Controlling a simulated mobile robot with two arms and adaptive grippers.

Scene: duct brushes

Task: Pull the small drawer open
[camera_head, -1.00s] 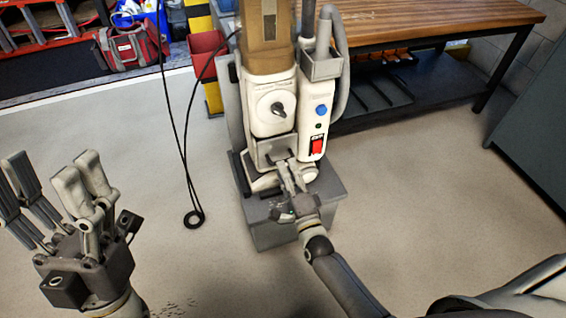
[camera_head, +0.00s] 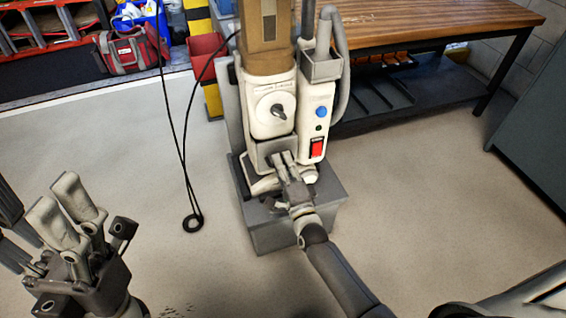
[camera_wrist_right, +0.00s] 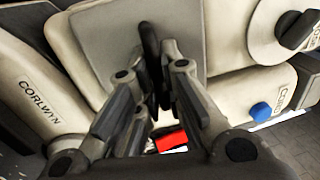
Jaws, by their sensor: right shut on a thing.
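The small drawer (camera_head: 268,147) has a plain grey front and sits low on the white machine, below its round dial. In the right wrist view the grey drawer front (camera_wrist_right: 105,40) fills the upper middle, with a dark upright handle (camera_wrist_right: 149,38). My right gripper (camera_head: 283,157) is at the drawer front. In the wrist view its two fingers (camera_wrist_right: 158,55) are closed around the handle, hiding part of it. The drawer looks flush with the machine, though the gripper covers part of its edge. My left gripper (camera_head: 35,215) is raised at the lower left, its fingers spread and empty.
The machine (camera_head: 276,92) stands on a grey box (camera_head: 270,235) and carries a blue button (camera_head: 321,112) and a red switch (camera_head: 317,148). A black cable (camera_head: 183,160) hangs left of it. A wooden workbench (camera_head: 420,25) stands behind. The floor either side is clear.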

